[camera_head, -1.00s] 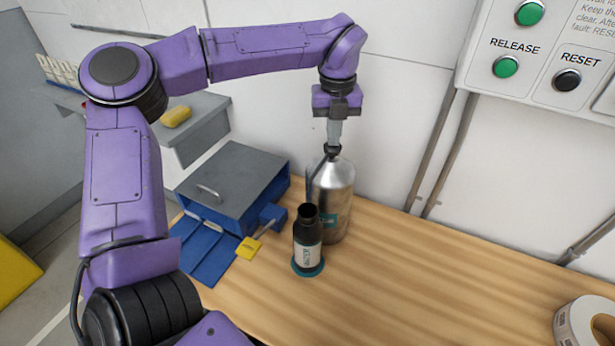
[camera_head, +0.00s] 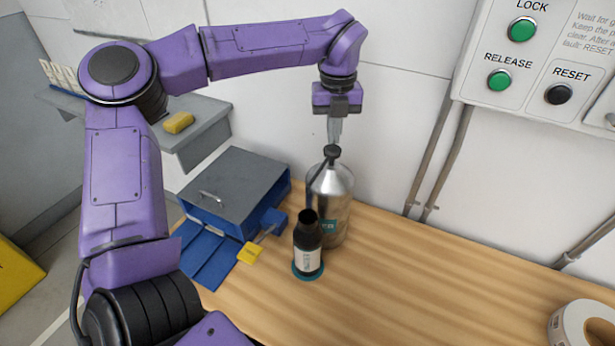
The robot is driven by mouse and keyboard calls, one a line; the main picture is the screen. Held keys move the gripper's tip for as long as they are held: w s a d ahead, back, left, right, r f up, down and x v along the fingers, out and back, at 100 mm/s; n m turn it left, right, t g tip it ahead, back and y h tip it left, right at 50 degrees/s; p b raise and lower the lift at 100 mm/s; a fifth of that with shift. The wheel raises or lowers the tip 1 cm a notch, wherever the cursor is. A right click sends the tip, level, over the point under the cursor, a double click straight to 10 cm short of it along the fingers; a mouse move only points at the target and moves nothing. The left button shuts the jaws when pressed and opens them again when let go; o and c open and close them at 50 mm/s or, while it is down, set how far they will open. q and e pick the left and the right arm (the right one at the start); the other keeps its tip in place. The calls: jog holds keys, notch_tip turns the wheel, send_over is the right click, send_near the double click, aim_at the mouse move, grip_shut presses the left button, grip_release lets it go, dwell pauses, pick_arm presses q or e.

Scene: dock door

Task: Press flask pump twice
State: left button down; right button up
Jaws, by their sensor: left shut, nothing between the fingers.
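The silver flask (camera_head: 337,190) stands upright on the wooden bench, with a dark pump head (camera_head: 332,151) on top and a thin dark spout tube down its left side. My left gripper (camera_head: 334,138) points straight down right above the pump head, shut and empty. Whether its tips touch the pump cannot be told. A black open-necked bottle (camera_head: 308,240) with a white label stands on a teal ring in front of the flask and hides part of it. My right gripper is not in view.
A tape roll (camera_head: 583,328) lies at the front right. A wall panel with LOCK, RELEASE and RESET buttons (camera_head: 540,60) hangs upper right. The bench's right middle is clear.

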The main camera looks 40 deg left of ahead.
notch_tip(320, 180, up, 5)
jog(key=p, duration=0.4)
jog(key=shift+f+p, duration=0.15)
jog(key=shift+p, duration=0.15)
